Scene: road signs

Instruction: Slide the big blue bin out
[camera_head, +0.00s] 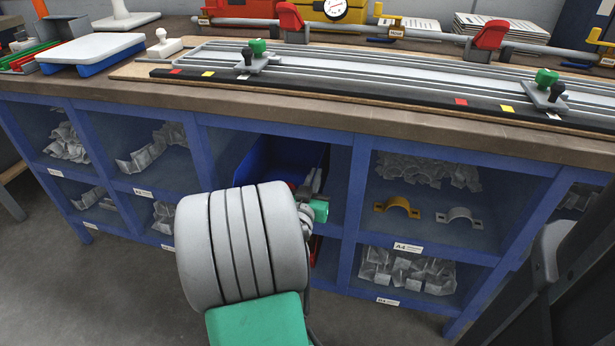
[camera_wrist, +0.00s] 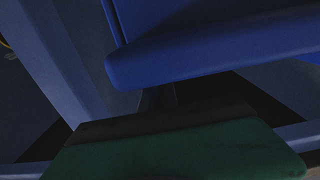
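The big blue bin (camera_head: 285,158) sits in an upper middle compartment of the blue shelf unit under the workbench. My arm hides its lower front part. In the wrist view a blue rim of the bin (camera_wrist: 215,48) fills the upper right, very close to the camera. My gripper (camera_head: 312,186) is at the bin's front right side, partly hidden behind my arm. In the wrist view a dark green part of my gripper (camera_wrist: 165,110) lies just below the rim, with a dark piece reaching up behind it. I cannot tell whether it touches the bin or whether the fingers are closed.
The blue shelf frame (camera_head: 352,205) has an upright close to the right of my gripper. Compartments beside it hold bagged parts (camera_head: 425,170) and pipe clamps (camera_head: 397,207). The workbench top (camera_head: 400,125) overhangs above. Grey floor (camera_head: 95,290) in front is clear at left.

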